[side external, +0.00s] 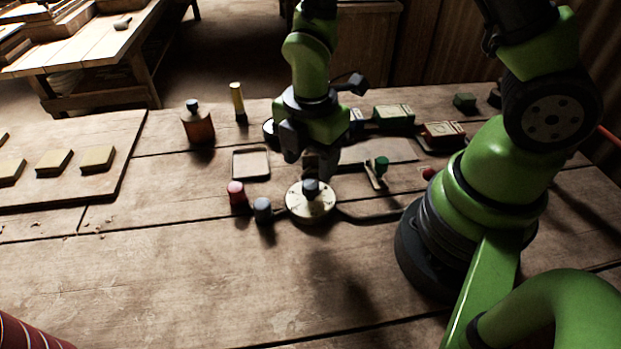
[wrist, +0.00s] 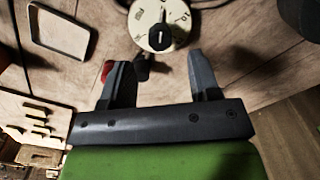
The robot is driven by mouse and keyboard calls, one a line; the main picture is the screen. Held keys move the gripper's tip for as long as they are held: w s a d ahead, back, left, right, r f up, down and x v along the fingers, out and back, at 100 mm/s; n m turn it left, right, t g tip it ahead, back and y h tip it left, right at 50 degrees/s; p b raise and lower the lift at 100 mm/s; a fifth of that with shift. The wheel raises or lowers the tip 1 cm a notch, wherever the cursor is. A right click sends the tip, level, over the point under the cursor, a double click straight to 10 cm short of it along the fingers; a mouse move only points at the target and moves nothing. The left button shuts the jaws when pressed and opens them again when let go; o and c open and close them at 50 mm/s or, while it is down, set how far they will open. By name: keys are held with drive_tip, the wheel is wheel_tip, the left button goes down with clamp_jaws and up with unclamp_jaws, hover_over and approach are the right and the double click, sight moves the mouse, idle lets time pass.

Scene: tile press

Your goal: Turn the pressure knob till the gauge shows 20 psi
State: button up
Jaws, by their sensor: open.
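A round cream dial plate (side external: 308,209) lies on the bench, with a dark knob (side external: 311,187) at its centre. In the wrist view the dial (wrist: 147,19) carries dark marks near its rim, too small to read surely. The knob (wrist: 160,37) there bears a white line, roughly upright in the picture. My gripper (wrist: 155,60) is open and empty, its fingers apart, with the knob just beyond the fingertips. In the side view my gripper (side external: 309,168) is above and close behind the knob. No psi reading can be made out.
A red-capped peg (side external: 237,192) and a grey-capped peg (side external: 263,209) stand left of the dial. A shallow tray (side external: 251,178), an amber bottle (side external: 198,126) and small boxes (side external: 394,117) stand farther back.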

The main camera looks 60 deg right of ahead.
sight(310, 184)
drive_tip(key=shift+f, duration=2.65)
drive_tip(key=shift+c, duration=0.2)
drive_tip(key=c, duration=0.9)
